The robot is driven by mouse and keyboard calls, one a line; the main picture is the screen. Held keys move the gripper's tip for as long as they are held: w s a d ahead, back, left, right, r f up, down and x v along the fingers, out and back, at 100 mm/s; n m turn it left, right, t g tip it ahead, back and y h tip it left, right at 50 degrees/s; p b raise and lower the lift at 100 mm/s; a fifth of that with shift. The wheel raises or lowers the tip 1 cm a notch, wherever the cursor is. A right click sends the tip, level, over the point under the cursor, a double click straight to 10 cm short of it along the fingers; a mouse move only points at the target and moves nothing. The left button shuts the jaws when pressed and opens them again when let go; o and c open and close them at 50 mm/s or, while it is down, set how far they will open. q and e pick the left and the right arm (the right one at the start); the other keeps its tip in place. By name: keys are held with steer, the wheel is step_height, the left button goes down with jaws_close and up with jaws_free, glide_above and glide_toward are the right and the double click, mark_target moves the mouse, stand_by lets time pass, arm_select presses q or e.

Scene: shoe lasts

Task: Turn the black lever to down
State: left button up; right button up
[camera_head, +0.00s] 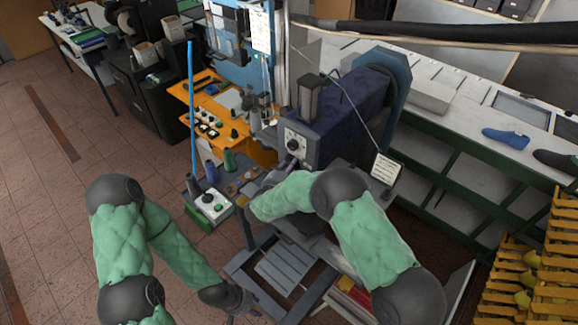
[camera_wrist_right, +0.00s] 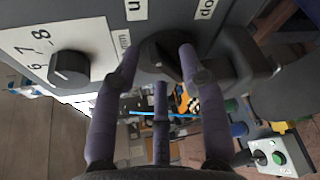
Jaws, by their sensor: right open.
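The black lever (camera_wrist_right: 162,55) is on the grey front panel of the machine, at the top middle of the right wrist view. Labels starting with "u" and "do" stand beside it, partly cut off. My right gripper (camera_wrist_right: 158,72) is open, with its purple fingers on either side of the lever; contact cannot be told. In the head view my right arm reaches to the machine front and hides the lever. My left gripper (camera_head: 238,301) hangs low near the bottom of the head view, away from the machine, and its jaws are too small to read.
A black knob (camera_wrist_right: 70,68) on a white number plate sits left of the lever. The machine (camera_head: 340,120) stands beside an orange bench (camera_head: 205,110). A control box (camera_head: 212,205) with buttons is left of my right arm. A green-framed shelf (camera_head: 445,165) stands at right. Floor is free at left.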

steer(key=shift+w, duration=0.1)
jaws_close()
steer(key=m+b, duration=0.1)
steer(key=b, duration=0.6)
steer(key=f+m+t+b, duration=0.1)
steer(key=m+b, duration=0.1)
steer(key=b, duration=0.6)
steer(key=shift+s+d+t, duration=0.15)
steer(key=shift+s+t, duration=0.05)
steer(key=shift+t, duration=0.1)
steer(key=shift+b, duration=0.5)
steer(key=shift+r, duration=0.1)
